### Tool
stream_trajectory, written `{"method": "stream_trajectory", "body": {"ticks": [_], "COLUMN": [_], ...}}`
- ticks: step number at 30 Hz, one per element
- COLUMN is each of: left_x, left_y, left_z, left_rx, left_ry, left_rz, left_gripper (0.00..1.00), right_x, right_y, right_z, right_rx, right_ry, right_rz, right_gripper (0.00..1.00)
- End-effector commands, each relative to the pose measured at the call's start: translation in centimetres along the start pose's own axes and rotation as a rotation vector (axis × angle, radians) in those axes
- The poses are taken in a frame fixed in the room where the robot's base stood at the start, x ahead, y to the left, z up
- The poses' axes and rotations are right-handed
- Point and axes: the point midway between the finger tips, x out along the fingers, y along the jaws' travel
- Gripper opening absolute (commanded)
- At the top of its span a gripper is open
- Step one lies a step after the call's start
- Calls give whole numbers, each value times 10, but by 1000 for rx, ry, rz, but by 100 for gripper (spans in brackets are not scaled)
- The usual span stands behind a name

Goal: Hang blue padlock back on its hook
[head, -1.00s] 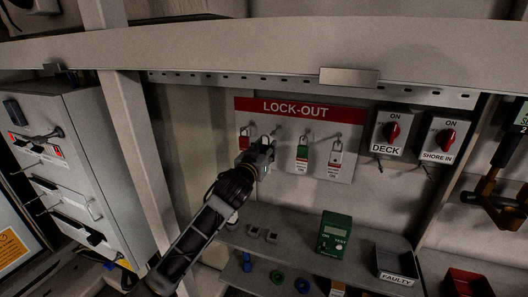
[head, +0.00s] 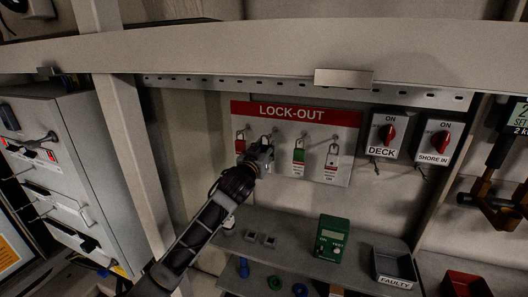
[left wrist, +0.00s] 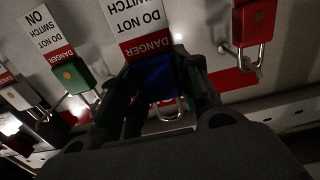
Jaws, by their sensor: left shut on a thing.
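My left gripper (head: 258,160) is up against the lower left of the white LOCK-OUT board (head: 318,130). It is shut on the blue padlock (left wrist: 155,82), whose body shows between the fingers in the left wrist view. The padlock's metal shackle (left wrist: 168,110) sticks out past the fingertips, and its red-and-white DANGER tag (left wrist: 143,25) hangs from the body. In the head view the gripper mostly hides the padlock. I cannot tell whether the shackle is around a hook. My right gripper is not in view.
A red padlock (head: 240,145) hangs just left of the gripper; a green padlock (head: 299,156) and a white-and-red tagged one (head: 332,160) hang to the right. Below is a shelf with a green meter (head: 332,236) and a FAULTY bin (head: 394,268). DECK and SHORE IN switches are further right.

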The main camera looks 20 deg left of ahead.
Motion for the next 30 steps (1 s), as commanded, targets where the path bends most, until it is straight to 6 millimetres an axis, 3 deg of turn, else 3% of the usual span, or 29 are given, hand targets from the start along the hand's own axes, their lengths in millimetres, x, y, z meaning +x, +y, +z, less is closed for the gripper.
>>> {"method": "stream_trajectory", "body": {"ticks": [17,30], "left_x": [21,35], "left_y": [0,0], "left_z": [1,7], "left_rx": [-1,0], "left_ry": [2,2], "left_rz": [1,0], "left_gripper": [4,4], "right_x": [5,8], "right_y": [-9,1], "right_z": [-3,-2], "right_rx": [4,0], "right_ry": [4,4], "right_rz": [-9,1], "right_gripper": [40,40]}}
